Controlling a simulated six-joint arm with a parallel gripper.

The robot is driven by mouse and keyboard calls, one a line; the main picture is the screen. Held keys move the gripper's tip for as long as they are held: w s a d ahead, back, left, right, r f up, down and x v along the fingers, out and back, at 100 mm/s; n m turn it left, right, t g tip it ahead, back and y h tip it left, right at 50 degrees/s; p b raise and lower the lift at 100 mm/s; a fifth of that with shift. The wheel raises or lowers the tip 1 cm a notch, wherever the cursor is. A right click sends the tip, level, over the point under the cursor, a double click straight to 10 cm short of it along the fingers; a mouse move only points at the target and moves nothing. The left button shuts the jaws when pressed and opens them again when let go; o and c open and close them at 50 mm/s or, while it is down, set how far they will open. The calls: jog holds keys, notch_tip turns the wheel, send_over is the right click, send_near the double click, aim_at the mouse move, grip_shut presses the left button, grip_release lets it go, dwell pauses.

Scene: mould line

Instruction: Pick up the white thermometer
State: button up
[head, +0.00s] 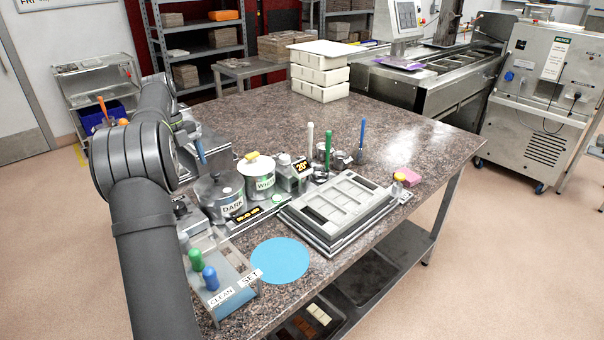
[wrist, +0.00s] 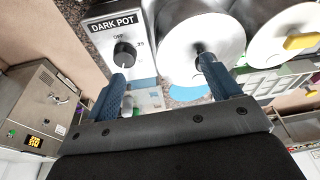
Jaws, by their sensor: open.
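The white thermometer (head: 310,138) stands upright among the things behind the mould tray in the head view, left of a green one (head: 328,146) and a blue one (head: 361,134). Its lower end is hidden by nearby items. I cannot make it out in the wrist view. My gripper (head: 200,152) is to the left of it, above and behind the pots. In the wrist view my gripper (wrist: 163,76) is open, its two blue fingers spread with nothing between them, over the dark pot's control box (wrist: 118,38) and a round lid (wrist: 198,45).
The dark pot (head: 220,196) and white pot (head: 258,176) stand between my gripper and the thermometer. A grey mould tray (head: 340,205), a blue disc (head: 281,261) and a box with coloured handles (head: 229,283) lie nearer. White boxes (head: 319,71) stand at the back; the counter's back middle is clear.

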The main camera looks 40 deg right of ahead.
jog(key=shift+t, duration=0.9)
jog(key=d, duration=0.2)
jog(key=d+r, duration=0.1)
jog(key=d, duration=0.1)
jog(key=d+r, duration=0.1)
jog(key=d, duration=0.2)
jog(key=shift+s+r, duration=0.1)
jog(key=shift+s, duration=0.2)
jog(key=s+d+f, duration=0.1)
jog(key=d, duration=0.2)
jog(key=s+d, duration=0.1)
jog(key=d, duration=0.3)
jog(key=s+d+f, duration=0.1)
jog(key=s+d, duration=0.1)
jog(key=d, duration=0.2)
jog(key=shift+f, duration=0.3)
jog(key=t, duration=0.1)
send_over(302, 175)
jog(key=w, duration=0.5)
jog(key=shift+s+f+m, duration=0.25)
jog(key=shift+f+m, duration=0.15)
jog(key=shift+f, duration=0.45)
jog(key=shift+s+d+f+y, duration=0.3)
jog(key=shift+s+d+f, duration=0.7)
jog(key=shift+s+f, duration=0.2)
notch_tip(302, 175, down, 7)
jog(key=shift+r, duration=0.1)
jog(key=c, duration=1.1)
